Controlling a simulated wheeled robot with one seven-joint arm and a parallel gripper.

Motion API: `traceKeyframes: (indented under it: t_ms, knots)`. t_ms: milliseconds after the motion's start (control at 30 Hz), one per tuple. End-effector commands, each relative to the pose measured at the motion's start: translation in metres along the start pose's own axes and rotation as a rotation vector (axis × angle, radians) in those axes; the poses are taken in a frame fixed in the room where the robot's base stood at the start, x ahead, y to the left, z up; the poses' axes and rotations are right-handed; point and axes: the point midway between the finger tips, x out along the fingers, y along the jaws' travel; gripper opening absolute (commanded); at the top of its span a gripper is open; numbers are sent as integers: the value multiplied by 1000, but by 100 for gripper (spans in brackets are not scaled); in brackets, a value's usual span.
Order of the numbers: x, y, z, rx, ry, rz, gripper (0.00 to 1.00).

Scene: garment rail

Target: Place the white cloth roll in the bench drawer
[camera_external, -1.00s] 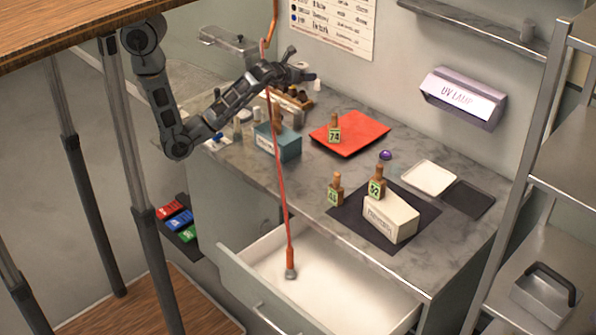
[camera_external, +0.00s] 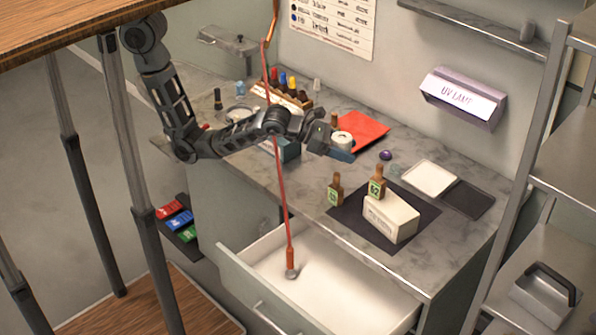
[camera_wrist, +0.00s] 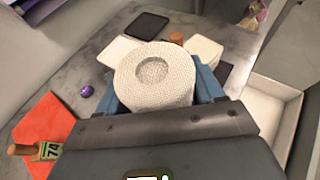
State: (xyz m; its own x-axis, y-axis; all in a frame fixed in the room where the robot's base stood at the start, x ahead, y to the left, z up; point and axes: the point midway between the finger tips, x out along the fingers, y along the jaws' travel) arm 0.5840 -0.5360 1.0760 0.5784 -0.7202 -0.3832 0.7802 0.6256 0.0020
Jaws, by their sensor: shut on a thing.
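The white cloth roll (camera_external: 341,138) is in my gripper (camera_external: 335,147), above the bench top near the red mat. In the wrist view the roll (camera_wrist: 155,80) faces the camera with its round end and central hollow, and blue finger pads (camera_wrist: 208,82) grip its sides. The bench drawer (camera_external: 345,290) is pulled open below the front of the bench, to the lower right of my gripper, and its pale inside looks empty. Part of the open drawer (camera_wrist: 272,105) also shows at the right of the wrist view.
A red cord (camera_external: 283,200) hangs in front of the bench, its weighted end over the drawer. A white block (camera_external: 391,215) and tagged bottles (camera_external: 336,190) stand on or beside a dark mat. A red mat (camera_external: 365,130) lies behind. A metal shelf rack (camera_external: 535,180) stands right.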

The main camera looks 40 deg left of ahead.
Motion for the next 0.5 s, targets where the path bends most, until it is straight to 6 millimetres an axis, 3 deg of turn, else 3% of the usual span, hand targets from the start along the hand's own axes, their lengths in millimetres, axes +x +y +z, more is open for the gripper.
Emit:
traceKeyframes:
  t_ms: [33, 200, 300, 500]
  knots:
    - [-2, -26, 0, 21, -2, -46, 35]
    - [-16, -104, -8, 80, -2, -190, 35]
    - [-26, -139, -13, 106, -1, -256, 35]
    - [-43, -188, -24, 145, -2, -351, 35]
